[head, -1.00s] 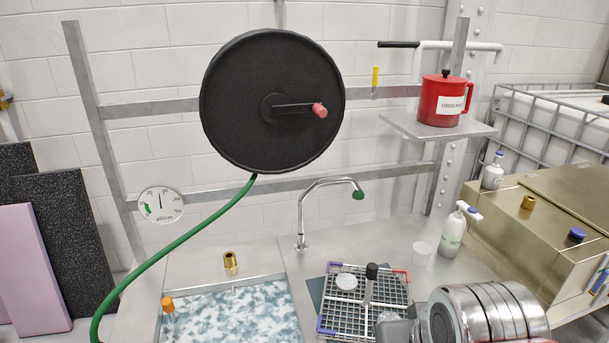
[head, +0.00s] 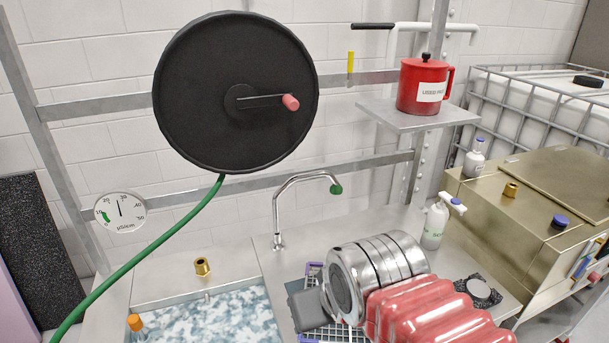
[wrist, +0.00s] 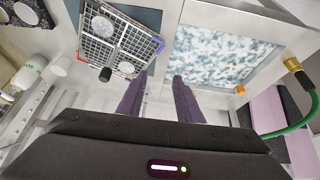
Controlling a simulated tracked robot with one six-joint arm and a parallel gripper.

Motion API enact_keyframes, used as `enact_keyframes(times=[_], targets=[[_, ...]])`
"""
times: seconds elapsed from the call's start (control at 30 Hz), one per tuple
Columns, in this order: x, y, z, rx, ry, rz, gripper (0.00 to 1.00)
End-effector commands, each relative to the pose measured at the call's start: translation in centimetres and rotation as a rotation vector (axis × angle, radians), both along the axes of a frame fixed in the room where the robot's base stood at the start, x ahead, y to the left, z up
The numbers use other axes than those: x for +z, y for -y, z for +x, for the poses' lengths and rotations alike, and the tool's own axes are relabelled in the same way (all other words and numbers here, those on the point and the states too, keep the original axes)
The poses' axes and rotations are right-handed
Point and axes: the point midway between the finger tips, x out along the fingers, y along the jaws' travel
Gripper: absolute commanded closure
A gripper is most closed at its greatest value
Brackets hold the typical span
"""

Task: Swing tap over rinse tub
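The tap is a chrome gooseneck (head: 300,181) with a green tip (head: 336,190). I see nothing held. In the head view my silver and red arm reaches in from lower right, below and right of the tap; the fingertips are hidden there. The tap is not clear in the wrist view.
A wire rack (wrist: 115,42) lies right of the tub, mostly behind my arm in the head view. A black hose reel (head: 235,92) with a green hose (head: 150,255) hangs above. A white pump bottle (head: 435,225) stands right of the tap. A shelf (head: 400,117) holds a red jug (head: 424,85).

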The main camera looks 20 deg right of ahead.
Motion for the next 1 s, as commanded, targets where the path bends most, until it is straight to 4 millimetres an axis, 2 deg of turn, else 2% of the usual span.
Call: enact_keyframes(times=[0.33,0.47,0.77,1.0], targets=[[-0.1,-0.3,0.4,-0.009,-0.016,0.03,0.68],[-0.5,-1.5,1.2,-0.029,-0.055,0.102,0.68],[-0.7,-3.6,5.9,-0.125,-0.138,0.403,0.68],[-0.1,-3.6,11.4,-0.217,-0.139,0.665,0.68]])
